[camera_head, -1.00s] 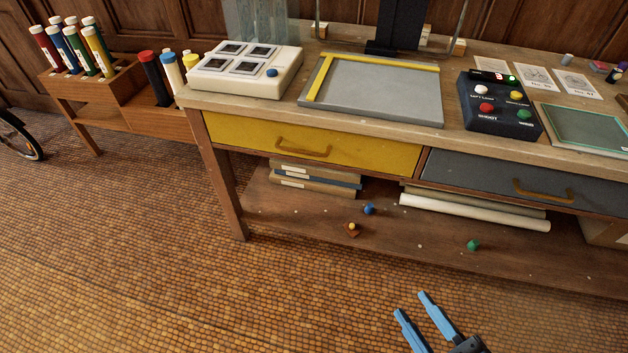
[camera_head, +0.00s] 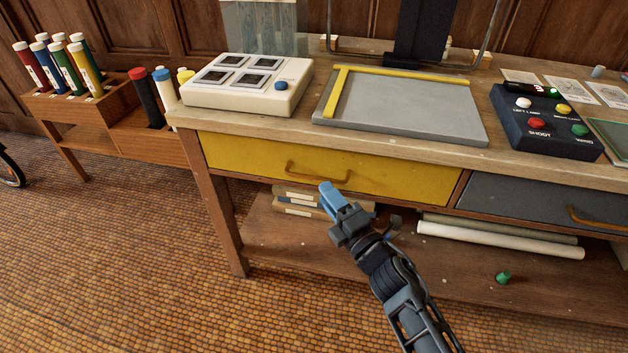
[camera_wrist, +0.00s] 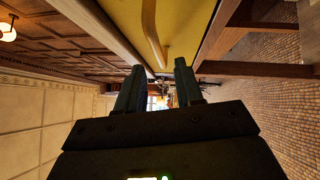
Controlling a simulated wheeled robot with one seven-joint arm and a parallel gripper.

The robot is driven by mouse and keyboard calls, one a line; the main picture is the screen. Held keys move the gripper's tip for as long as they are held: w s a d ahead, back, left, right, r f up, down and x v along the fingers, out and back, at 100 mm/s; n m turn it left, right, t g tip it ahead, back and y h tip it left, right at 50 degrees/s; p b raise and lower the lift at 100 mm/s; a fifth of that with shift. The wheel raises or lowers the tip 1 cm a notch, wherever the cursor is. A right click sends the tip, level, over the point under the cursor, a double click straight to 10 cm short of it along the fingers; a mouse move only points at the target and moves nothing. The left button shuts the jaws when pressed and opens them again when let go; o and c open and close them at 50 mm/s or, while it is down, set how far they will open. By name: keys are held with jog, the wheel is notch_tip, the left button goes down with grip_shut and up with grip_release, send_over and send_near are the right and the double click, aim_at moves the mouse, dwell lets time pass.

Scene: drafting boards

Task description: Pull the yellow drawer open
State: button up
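The yellow drawer (camera_head: 400,180) is under the left part of the worktop, its front flush with the bench frame, so it looks shut. Its curved brown handle (camera_head: 318,174) is on the middle of the front. My gripper (camera_head: 327,188) is just below and in front of the handle. In the wrist view the two fingers of my gripper (camera_wrist: 159,75) are apart with nothing held between them. The handle (camera_wrist: 150,35) shows ahead of the gap, against the yellow front (camera_wrist: 180,20). I cannot tell whether a fingertip touches it.
A grey drawer (camera_head: 520,200) with its own handle is to the right. Below is a shelf with books (camera_head: 298,205) and paper rolls (camera_head: 500,240). On the worktop stand a white button box (camera_head: 240,85), a grey board (camera_head: 400,115) and a dark button panel (camera_head: 545,125).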

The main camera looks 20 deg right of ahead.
aim_at(314, 178)
jog(key=x, duration=0.6)
jog(key=shift+w+a, duration=0.1)
jog(key=shift+w, duration=0.15)
jog(key=shift+c, duration=0.3)
grip_shut()
